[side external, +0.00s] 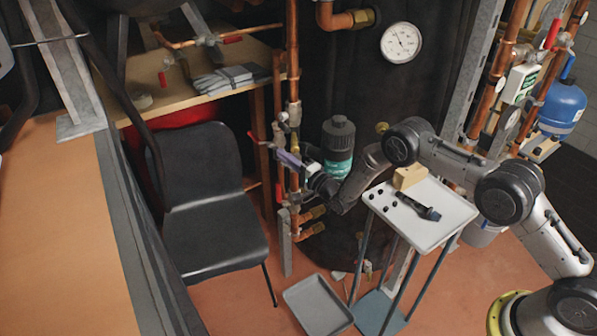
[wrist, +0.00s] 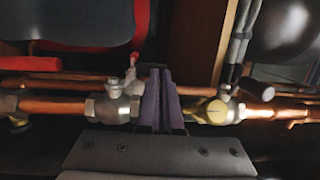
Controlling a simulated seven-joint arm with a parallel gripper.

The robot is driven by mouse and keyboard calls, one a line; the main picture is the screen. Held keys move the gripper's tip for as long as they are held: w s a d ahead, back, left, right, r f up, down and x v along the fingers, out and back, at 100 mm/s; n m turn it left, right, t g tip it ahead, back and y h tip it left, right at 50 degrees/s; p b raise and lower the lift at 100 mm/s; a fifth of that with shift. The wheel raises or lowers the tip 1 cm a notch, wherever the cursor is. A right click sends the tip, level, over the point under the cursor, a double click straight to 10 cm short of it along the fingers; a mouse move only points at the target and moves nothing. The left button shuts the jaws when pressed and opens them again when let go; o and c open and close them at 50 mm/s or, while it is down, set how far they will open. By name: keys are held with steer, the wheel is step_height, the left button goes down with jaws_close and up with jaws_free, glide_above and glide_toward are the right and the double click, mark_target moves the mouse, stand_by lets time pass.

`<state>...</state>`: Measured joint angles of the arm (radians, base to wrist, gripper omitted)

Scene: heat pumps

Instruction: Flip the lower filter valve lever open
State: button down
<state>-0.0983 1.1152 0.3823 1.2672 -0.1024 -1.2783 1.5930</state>
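A vertical copper pipe (side external: 293,60) carries the valve fittings in the side view; it runs across the wrist view as a horizontal pipe (wrist: 55,108). A red lever (side external: 253,136) sticks out left of the upper fittings. A red handle (wrist: 140,25) rises behind a silver valve body (wrist: 115,108) in the wrist view. A brass fitting (wrist: 215,112) is right of my fingers there. My gripper (wrist: 160,75) has purple fingers close together, with nothing visible between them. In the side view my gripper (side external: 287,158) is at the pipe; contact is unclear.
A black chair (side external: 215,195) stands left of the pipe. A dark bottle (side external: 338,147) is just behind my wrist. A small white table (side external: 430,215) with a tan block (side external: 408,178) stands right. A grey tray (side external: 318,305) lies on the floor below.

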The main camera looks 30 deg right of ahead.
steer(key=r+v, duration=0.1)
steer(key=v, duration=1.3)
step_height(320, 180, up, 26)
steer(key=w+d+t, duration=0.1)
steer(key=w+t, duration=0.2)
steer(key=s+d+r+n+g+h, duration=0.15)
steer(key=s+r, duration=0.25)
steer(key=r, duration=0.5)
steer(key=s+d+r+n+t, duration=0.1)
steer(key=s+d+r+n, duration=0.1)
steer(key=s+r, duration=0.45)
steer(key=s+d+n+g+h, duration=0.2)
steer(key=s+n+g, duration=0.35)
steer(key=s, duration=0.85)
steer(key=s+f+n+g, duration=0.6)
steer(key=s+f+g, duration=0.4)
steer(key=s+f, duration=0.6)
steer(key=s, duration=0.2)
steer(key=shift+s+f+n, duration=0.25)
steer(key=shift+f+n, duration=0.05)
steer(key=shift+f, duration=0.05)
